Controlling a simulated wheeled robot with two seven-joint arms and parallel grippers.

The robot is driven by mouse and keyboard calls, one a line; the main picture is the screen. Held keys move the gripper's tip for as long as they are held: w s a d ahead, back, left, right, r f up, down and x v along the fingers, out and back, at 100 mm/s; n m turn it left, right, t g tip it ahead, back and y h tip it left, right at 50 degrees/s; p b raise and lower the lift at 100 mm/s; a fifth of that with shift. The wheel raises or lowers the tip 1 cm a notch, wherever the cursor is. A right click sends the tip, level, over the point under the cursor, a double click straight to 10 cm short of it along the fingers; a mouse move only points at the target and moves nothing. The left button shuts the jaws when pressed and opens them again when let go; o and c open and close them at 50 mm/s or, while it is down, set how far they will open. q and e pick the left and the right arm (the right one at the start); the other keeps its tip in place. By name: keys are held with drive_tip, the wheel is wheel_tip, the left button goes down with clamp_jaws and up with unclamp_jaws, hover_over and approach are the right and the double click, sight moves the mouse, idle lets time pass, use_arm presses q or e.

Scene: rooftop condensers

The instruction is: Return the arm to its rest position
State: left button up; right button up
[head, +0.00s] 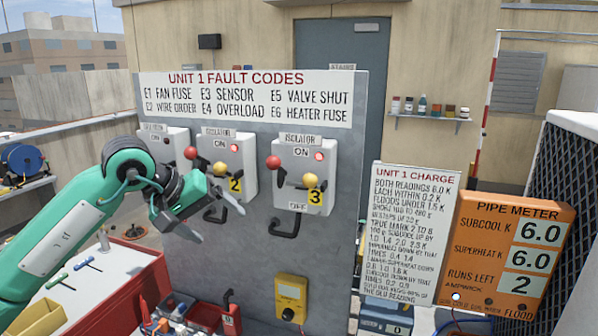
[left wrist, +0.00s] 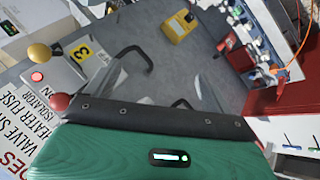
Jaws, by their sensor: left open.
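My left arm (head: 62,232) is green and reaches in from the left in the head view. Its gripper (head: 214,218) is open and empty. It is in front of the grey fault-code panel (head: 340,190), near the isolator box marked 2 (head: 232,155), and overlaps part of it in the picture. In the left wrist view the green gripper body (left wrist: 150,150) fills the bottom. Isolator 3 (left wrist: 68,75) shows there at the left, with its yellow and red knobs. My right gripper is not in view.
Isolator box 3 (head: 305,155) has a lit red lamp. A yellow meter (head: 291,298) is low on the panel. A red-edged bench (head: 130,285) with tools lies at lower left. An orange pipe meter (head: 510,250) and a white charge sign (head: 412,225) stand at right.

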use_arm(q)
drive_tip(key=s+d+n+g+h, duration=0.1)
drive_tip(key=s+d+n+h, duration=0.8)
drive_tip(key=d+n+h, duration=0.5)
drive_tip(key=w+a+f+n+t+y, duration=0.2)
drive_tip(key=a+n+t+y, duration=0.5)
drive_tip(key=n+t, duration=1.15)
drive_tip(key=a+f+n+g+y, duration=0.2)
drive_tip(key=a+f+n+y, duration=0.5)
drive_tip(key=n, duration=0.4)
drive_tip(key=a+f+n+g+y, duration=0.2)
drive_tip(key=a+f+n+y, duration=0.3)
drive_tip(key=f+n, duration=0.55)
drive_tip(key=s+a+f+n+g+y, duration=0.2)
drive_tip(key=s+f+n+g, duration=0.55)
drive_tip(key=s+f, duration=0.4)
drive_tip(key=s+f+n+g+h, duration=0.1)
drive_tip(key=s+f+n+g, duration=0.65)
drive_tip(key=s+f, duration=0.65)
wheel_tip(320, 180, down, 27)
drive_tip(key=s+m+g, duration=0.1)
drive_tip(key=s+g, duration=0.1)
drive_tip(key=s+a+f, duration=0.3)
drive_tip(key=s+f, duration=1.6)
drive_tip(key=f, duration=0.1)
drive_tip(key=shift+s+f+m+g, duration=0.3)
drive_tip(key=shift+g, duration=0.15)
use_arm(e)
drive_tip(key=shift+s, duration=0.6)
